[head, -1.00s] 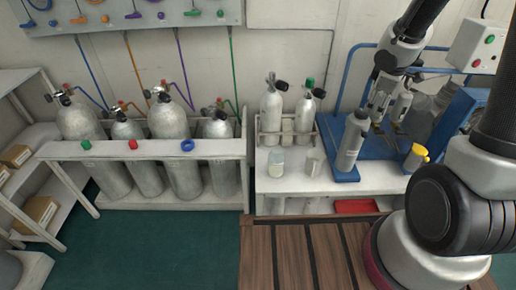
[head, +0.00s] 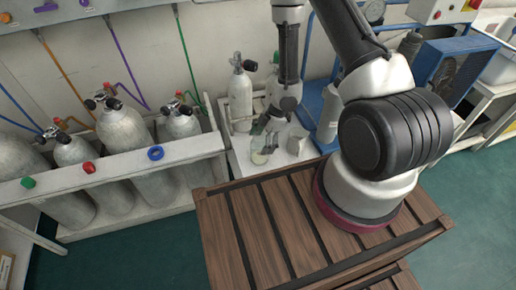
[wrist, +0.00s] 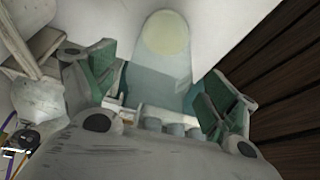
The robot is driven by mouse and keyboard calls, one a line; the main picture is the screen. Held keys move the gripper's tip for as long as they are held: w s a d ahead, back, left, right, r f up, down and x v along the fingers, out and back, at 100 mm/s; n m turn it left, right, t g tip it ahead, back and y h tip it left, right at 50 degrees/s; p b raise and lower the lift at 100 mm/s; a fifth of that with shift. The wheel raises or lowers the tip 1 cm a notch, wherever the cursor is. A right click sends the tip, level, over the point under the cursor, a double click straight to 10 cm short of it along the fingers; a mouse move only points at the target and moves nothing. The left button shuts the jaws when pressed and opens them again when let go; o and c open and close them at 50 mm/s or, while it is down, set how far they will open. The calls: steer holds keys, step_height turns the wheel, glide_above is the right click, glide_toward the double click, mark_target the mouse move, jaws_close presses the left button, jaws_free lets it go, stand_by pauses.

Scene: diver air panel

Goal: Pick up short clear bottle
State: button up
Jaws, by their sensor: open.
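The short clear bottle (head: 260,155) stands on the white bench near its front edge, partly hidden by my gripper in the head view. In the wrist view the see-through bottle (wrist: 163,60) lies between and beyond the two green-padded fingers, with a pale yellow round patch at its far end. My gripper (head: 267,130) is open and reaches down at the bottle. In the wrist view, my gripper (wrist: 158,92) has a finger on each side, with gaps visible; contact is not clear.
A small grey cup (head: 297,142) stands close to the right. A grey cylinder (head: 328,115) stands farther right by the blue frame. A valved tank (head: 240,95) is behind. The rack of tanks (head: 130,170) is to the left, and the wooden crate (head: 290,225) is in front.

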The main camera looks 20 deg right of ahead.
steer(key=x, duration=0.2)
steer(key=shift+a+f, duration=0.1)
steer(key=shift+f, duration=0.25)
steer(key=c, duration=1.1)
steer(key=shift+r, duration=0.2)
